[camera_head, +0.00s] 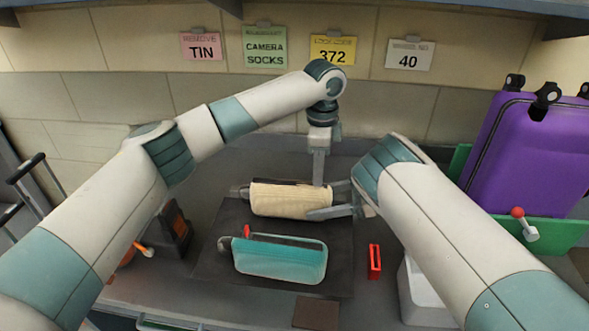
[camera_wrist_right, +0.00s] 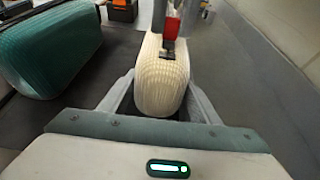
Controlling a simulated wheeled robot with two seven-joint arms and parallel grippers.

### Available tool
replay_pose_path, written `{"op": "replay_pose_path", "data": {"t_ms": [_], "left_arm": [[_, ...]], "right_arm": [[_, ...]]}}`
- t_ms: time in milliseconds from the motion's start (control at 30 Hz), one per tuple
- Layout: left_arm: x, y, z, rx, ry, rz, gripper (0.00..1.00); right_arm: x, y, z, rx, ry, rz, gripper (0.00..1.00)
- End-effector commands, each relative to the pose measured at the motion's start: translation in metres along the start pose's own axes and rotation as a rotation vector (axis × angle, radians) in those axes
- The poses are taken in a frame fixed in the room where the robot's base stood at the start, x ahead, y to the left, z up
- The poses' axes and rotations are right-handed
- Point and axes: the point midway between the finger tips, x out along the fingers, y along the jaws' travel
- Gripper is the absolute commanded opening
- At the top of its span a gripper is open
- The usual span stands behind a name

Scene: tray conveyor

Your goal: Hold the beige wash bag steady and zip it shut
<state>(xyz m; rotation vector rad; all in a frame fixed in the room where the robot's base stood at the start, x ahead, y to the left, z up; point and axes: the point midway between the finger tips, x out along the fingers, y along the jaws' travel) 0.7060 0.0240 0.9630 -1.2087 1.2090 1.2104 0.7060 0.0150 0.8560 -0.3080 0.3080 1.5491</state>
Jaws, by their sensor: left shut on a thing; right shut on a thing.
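The beige wash bag (camera_head: 285,200) lies on the dark mat (camera_head: 222,215), its long side toward me. Its near end (camera_wrist_right: 162,88) fills the middle of the right wrist view. My right gripper (camera_head: 320,199) is shut on that right-hand end, one finger on each side. My left gripper (camera_head: 319,184) points straight down at the top of the same end. In the right wrist view it is shut on a red zip pull (camera_wrist_right: 171,28), above a small dark slider (camera_wrist_right: 168,48). A dark strip shows along the bag's top; the left gripper hides part of the zip line.
A teal bag (camera_head: 280,262) with a red pull lies in front on the mat. A red piece (camera_head: 374,262) lies right of the mat. A purple suitcase (camera_head: 532,150) stands in a green tray (camera_head: 555,233) at right. A dark orange-marked object (camera_head: 172,230) is at left.

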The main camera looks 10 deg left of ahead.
Motion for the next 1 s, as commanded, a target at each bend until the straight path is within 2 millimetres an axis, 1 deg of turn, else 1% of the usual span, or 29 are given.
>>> {"op": "replay_pose_path", "data": {"t_ms": [33, 133, 500, 533, 600, 867, 1000], "left_arm": [[-0.001, 0.000, -0.008, 0.001, 0.003, -0.001, 0.00], [-0.001, 0.000, -0.015, 0.000, 0.003, 0.000, 0.00], [-0.001, 0.000, -0.019, 0.001, 0.004, -0.002, 0.00], [-0.001, 0.000, -0.019, 0.001, 0.004, -0.002, 0.19], [-0.001, 0.000, -0.019, 0.001, 0.004, -0.002, 0.31], [0.000, 0.000, -0.017, 0.000, 0.002, -0.001, 0.31], [-0.004, 0.000, -0.017, -0.001, 0.002, -0.002, 0.31]], "right_arm": [[0.001, 0.001, 0.000, -0.001, -0.001, 0.002, 0.21], [0.001, 0.001, 0.000, 0.000, -0.001, 0.002, 0.21], [0.002, 0.001, 0.000, -0.001, -0.001, 0.004, 0.21], [0.002, 0.001, 0.000, -0.001, -0.001, 0.004, 0.21], [0.002, 0.001, 0.000, -0.001, -0.002, 0.004, 0.21], [0.001, 0.001, 0.000, 0.000, -0.001, 0.002, 0.21], [0.001, 0.001, 0.000, 0.001, -0.001, 0.002, 0.21]]}}
